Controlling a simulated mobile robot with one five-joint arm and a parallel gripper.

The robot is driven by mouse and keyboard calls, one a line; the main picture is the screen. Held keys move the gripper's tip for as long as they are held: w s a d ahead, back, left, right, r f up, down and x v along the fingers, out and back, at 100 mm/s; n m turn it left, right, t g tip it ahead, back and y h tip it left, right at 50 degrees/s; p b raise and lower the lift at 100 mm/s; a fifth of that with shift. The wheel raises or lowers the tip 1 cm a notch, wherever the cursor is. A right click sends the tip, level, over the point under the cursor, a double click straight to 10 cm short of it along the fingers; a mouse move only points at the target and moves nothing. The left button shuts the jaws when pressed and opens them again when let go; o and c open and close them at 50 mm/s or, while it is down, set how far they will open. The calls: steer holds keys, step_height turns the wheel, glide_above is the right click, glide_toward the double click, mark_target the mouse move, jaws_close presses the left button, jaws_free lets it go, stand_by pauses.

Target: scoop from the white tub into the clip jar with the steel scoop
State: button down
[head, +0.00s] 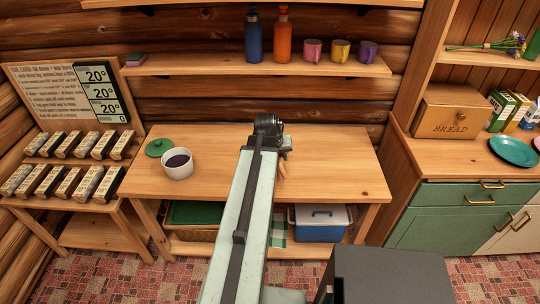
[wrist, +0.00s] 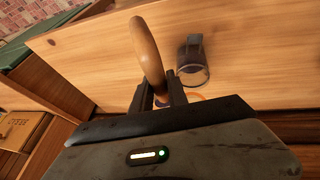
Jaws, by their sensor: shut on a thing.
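The white tub (head: 177,166) stands upright on the left of the wooden table, open, with dark contents. Its green lid (head: 158,147) lies behind it on the left. My gripper (head: 270,126) is over the middle of the table, right of the tub. In the wrist view my gripper (wrist: 160,96) is shut on the steel scoop, whose curved wooden handle (wrist: 147,50) rises between the fingers; the scoop's bowl is not clearly seen. A grey, glassy cup shape (wrist: 193,62) is beside the handle, with an orange rim behind the fingers; it may be the clip jar.
The table (head: 340,170) has bare room on its right. A wall shelf (head: 200,65) with bottles and mugs hangs behind. A rack of labelled packets (head: 65,185) stands at left; a bread box (head: 453,111) stands on the cabinet at right.

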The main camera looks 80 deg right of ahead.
steer(key=w+g+b, duration=0.2)
steer(key=b, duration=0.1)
steer(key=w+f+n+g+h+b, duration=0.1)
steer(key=w+g+b, duration=0.1)
steer(key=g+b, duration=0.1)
steer(key=w+f+g+b, duration=0.1)
steer(key=w+g+b, duration=0.1)
steer(key=b, duration=0.3)
steer(key=shift+w+a+f+n+g+h, duration=0.2)
steer(key=shift+a+n+g+h, duration=0.1)
steer(key=shift+a+n+h, duration=0.1)
steer(key=f+n+g+h+b, duration=0.1)
steer(key=g+b, duration=0.1)
steer(key=b, duration=0.5)
steer(key=w+f+n+g+h+b, duration=0.1)
steer(key=g+b, duration=0.2)
steer(key=b, duration=0.4)
steer(key=w+f+n+g+h+b, duration=0.1)
steer(key=g+b, duration=0.2)
steer(key=b, duration=0.4)
steer(key=shift+a+h, duration=0.1)
steer(key=shift+h, duration=0.3)
